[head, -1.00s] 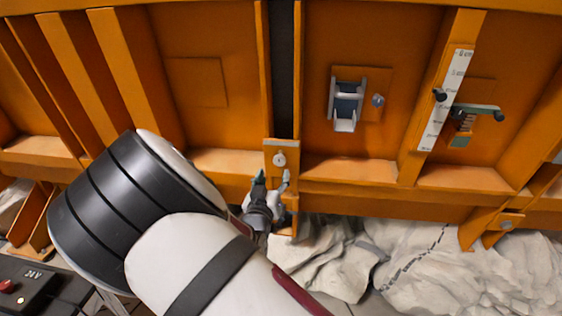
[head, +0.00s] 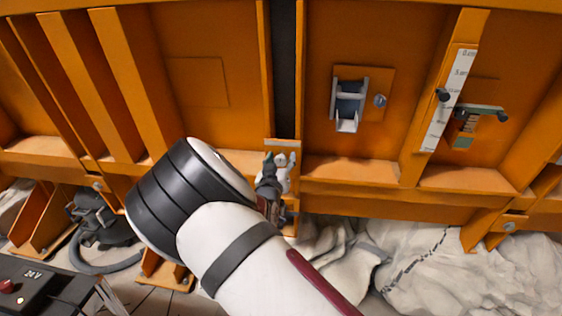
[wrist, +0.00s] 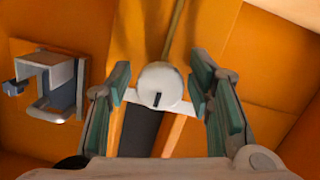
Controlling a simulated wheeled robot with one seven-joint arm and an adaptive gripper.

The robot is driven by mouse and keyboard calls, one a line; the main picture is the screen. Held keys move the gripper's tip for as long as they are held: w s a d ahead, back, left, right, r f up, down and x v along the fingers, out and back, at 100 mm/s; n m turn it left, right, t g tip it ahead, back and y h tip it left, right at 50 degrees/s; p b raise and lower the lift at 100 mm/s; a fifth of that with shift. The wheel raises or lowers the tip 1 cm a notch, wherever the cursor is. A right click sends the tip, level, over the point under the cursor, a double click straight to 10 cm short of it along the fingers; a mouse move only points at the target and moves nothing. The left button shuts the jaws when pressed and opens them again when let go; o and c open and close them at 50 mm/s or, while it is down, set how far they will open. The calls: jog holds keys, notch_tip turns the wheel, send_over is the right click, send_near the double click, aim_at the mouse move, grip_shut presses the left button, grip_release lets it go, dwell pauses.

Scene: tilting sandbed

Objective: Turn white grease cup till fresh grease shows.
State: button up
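The white grease cup (wrist: 160,86) is a round white cap with a dark mark on its face, centred in the wrist view. It sits on the orange wall at the foot of a dark vertical strip. In the head view the cup (head: 281,159) shows beside my fingertips. My gripper (wrist: 162,92) is open, its green-padded fingers on either side of the cup. A gap shows on each side, so the pads appear clear of it. No grease can be made out.
A grey bracket (head: 349,100) is on the wall panel to the right. Further right are a white scale strip (head: 448,100) and a dark-handled latch (head: 478,112). A black 24V box (head: 40,285) stands at lower left. Pale sand or cloth (head: 450,270) lies below the wall.

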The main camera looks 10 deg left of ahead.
jog(key=c, duration=0.8)
jog(key=shift+c, duration=0.2)
jog(key=shift+m, duration=0.3)
jog(key=shift+m+y+b, duration=0.3)
jog(key=shift+m+y, duration=0.2)
jog(key=shift+m, duration=0.6)
jog(key=m+y+b, duration=0.1)
jog(key=m+b, duration=0.1)
jog(key=m, duration=0.1)
jog(key=shift+m, duration=0.4)
jog(key=m+b, duration=0.2)
jog(key=m+y+b, duration=0.1)
jog(key=m+b, duration=0.1)
jog(key=b, duration=0.1)
jog(key=shift+w+f+m+t+y, duration=0.1)
jog(key=shift+f+m+t+y, duration=0.05)
jog(key=shift+m+t+y, duration=0.15)
jog(key=m+b, duration=0.2)
jog(key=b, duration=0.2)
jog(key=shift+m+y, duration=0.3)
jog(key=m+b, duration=0.1)
jog(key=b, duration=0.2)
jog(key=shift+m+t, duration=0.4)
jog(key=shift+a, duration=0.1)
